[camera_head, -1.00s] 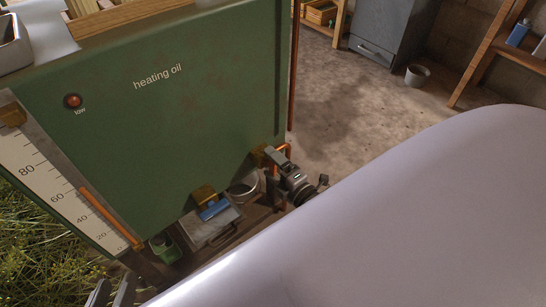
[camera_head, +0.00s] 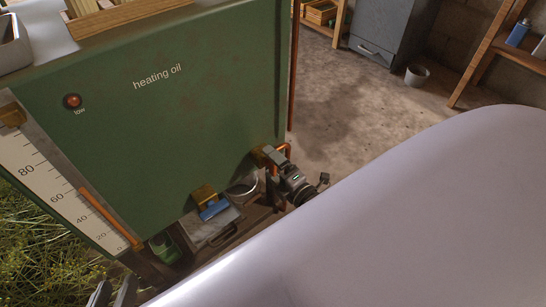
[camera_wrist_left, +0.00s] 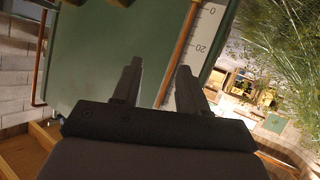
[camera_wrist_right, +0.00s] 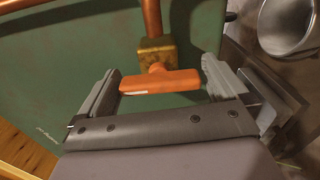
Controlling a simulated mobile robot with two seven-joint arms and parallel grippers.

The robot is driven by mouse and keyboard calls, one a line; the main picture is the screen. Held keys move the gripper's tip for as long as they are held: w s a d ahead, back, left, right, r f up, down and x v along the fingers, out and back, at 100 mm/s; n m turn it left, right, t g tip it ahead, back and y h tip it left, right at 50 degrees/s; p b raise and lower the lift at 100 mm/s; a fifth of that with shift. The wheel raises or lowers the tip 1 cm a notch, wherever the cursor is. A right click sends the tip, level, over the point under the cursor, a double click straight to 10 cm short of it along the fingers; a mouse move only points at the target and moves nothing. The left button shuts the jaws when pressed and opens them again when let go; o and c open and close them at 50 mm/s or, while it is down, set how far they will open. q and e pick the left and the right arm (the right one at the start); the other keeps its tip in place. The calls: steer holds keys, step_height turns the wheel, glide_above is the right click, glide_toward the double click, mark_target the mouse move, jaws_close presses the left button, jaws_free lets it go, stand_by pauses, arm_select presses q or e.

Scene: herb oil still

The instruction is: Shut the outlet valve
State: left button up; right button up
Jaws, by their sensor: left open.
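A green tank (camera_head: 190,110) marked "heating oil" has two brass valves low on its wall. One has a blue handle (camera_head: 214,209). The other, brass-bodied valve (camera_wrist_right: 155,50) is on a copper pipe and has an orange lever handle (camera_wrist_right: 140,84); I cannot tell from markings which is the outlet. My right gripper (camera_head: 277,164) is at the copper-pipe valve. In the right wrist view its open fingers stand either side of the orange handle, with gaps visible. My left gripper (camera_head: 112,294) is open and empty near the gauge (camera_head: 50,190), at the lower left; its fingers show in the left wrist view (camera_wrist_left: 160,67).
A metal bucket (camera_wrist_right: 285,25) stands beside the copper-pipe valve. A green container (camera_head: 165,247) is near the tank's foot. A large pale rounded surface hides the lower right of the head view. Floor (camera_head: 350,100) is open beyond the tank.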

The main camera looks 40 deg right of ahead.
mark_target(275, 169)
steer(key=s+p, duration=0.1)
steer(key=s, duration=0.5)
steer(key=shift+s+d+p, duration=0.15)
steer(key=shift+d+p, duration=0.05)
steer(key=shift+p, duration=0.2)
arm_select(q)
steer(key=shift+s+a+r+y, duration=0.1)
steer(key=shift+s+a+y, duration=0.1)
steer(key=shift+a, duration=0.25)
steer(key=shift+s+a+y, duration=0.15)
steer(key=shift+a+y, duration=0.05)
steer(key=shift+a, duration=0.2)
arm_select(e)
steer(key=shift+s, duration=0.45)
arm_select(q)
steer(key=shift+d, duration=0.1)
